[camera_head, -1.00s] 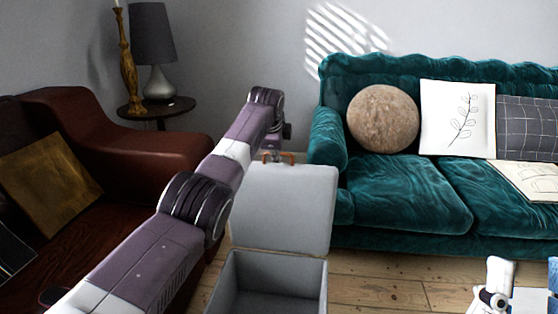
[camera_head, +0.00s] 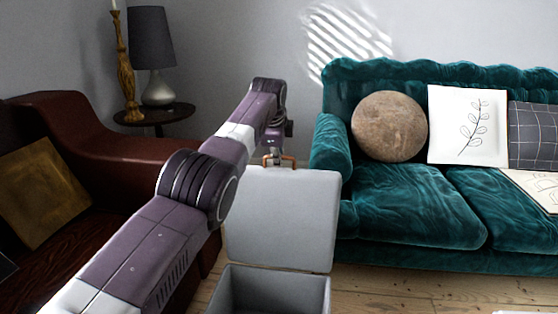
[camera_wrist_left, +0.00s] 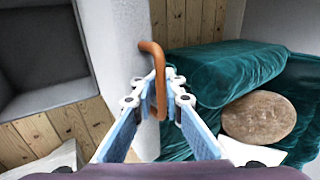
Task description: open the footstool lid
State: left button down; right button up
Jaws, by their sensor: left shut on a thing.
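The grey footstool (camera_head: 268,283) stands in the lower middle of the head view, its hollow inside showing. Its lid (camera_head: 280,218) is raised and stands about upright at the far side of the box. A copper-brown handle (camera_head: 289,160) sits on the lid's top edge; it also shows large in the left wrist view (camera_wrist_left: 155,62). My left gripper (camera_head: 277,158) is at the handle. In the left wrist view its blue-padded fingers (camera_wrist_left: 160,90) are closed on the handle. The open box (camera_wrist_left: 40,50) shows at the left there. My right gripper is out of view.
A teal sofa (camera_head: 420,205) with cushions stands to the right, close to the lid. A dark red leather armchair (camera_head: 110,150) is at the left. A small round table (camera_head: 155,116) with a lamp (camera_head: 153,45) stands behind. Some bare floorboards (camera_head: 390,285) show front right.

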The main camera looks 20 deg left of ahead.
pick_arm(q)
jog(key=shift+w+r, duration=0.1)
jog(key=shift+r, duration=0.25)
jog(key=c, duration=2.3)
grip_release()
jog(key=shift+c, duration=0.2)
jog(key=shift+s+f, duration=0.2)
jog(key=shift+f, duration=0.05)
jog(key=shift+r, duration=0.15)
jog(key=v, duration=1.2)
